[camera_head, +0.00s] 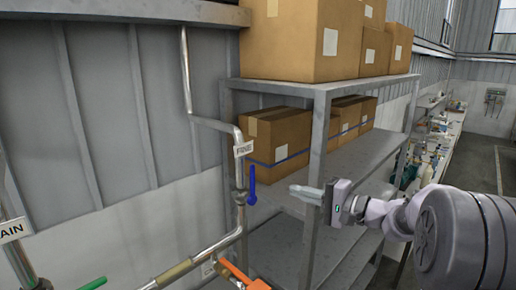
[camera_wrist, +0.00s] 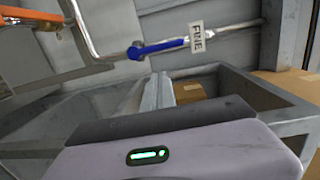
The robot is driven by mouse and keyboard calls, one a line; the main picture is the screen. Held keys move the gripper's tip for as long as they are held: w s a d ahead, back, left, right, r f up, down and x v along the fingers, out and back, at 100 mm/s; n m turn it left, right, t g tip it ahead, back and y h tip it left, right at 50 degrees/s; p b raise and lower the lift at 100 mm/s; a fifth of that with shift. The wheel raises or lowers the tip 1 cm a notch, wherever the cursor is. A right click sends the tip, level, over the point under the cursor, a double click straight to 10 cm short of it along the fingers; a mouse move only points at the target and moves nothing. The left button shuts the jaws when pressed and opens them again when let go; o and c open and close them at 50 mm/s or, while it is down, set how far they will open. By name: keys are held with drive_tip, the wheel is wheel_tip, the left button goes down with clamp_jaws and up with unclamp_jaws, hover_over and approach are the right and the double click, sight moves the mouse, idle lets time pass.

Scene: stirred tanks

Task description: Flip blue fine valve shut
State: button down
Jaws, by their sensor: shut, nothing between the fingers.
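The blue valve handle (camera_head: 252,185) is on the upright metal pipe below a white "FINE" tag (camera_head: 243,148). It points up and down, roughly in line with that pipe. My gripper (camera_head: 293,189) is shut and empty, to the right of the handle at about its height, with a gap between them in the picture. In the wrist view the blue handle (camera_wrist: 160,47) lies along the pipe beside the "FINE" tag (camera_wrist: 197,37). My closed fingers (camera_wrist: 158,88) show below it there, apart from it.
A grey shelf rack (camera_head: 318,120) with cardboard boxes (camera_head: 280,140) stands close behind and around my gripper. An orange handle (camera_head: 245,278) sits lower on the pipework, and a green handle (camera_head: 95,284) is at lower left. A "MAIN" tag (camera_head: 14,230) hangs at far left.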

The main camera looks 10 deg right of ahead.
sight(252, 182)
drive_tip(key=shift+w+d+r+t, duration=0.3)
drive_tip(key=shift+d+r, duration=0.05)
drive_tip(key=shift+d, duration=0.25)
drive_tip(key=shift+w+d+r+t, duration=0.3)
drive_tip(key=shift+d, duration=0.25)
drive_tip(key=shift+w+a, duration=0.1)
drive_tip(key=w+a+p, duration=0.5)
drive_tip(key=w+a, duration=0.1)
drive_tip(key=a, duration=0.3)
drive_tip(key=shift+a, duration=0.4)
drive_tip(key=shift+f, duration=0.1)
drive_tip(key=shift+s, duration=0.1)
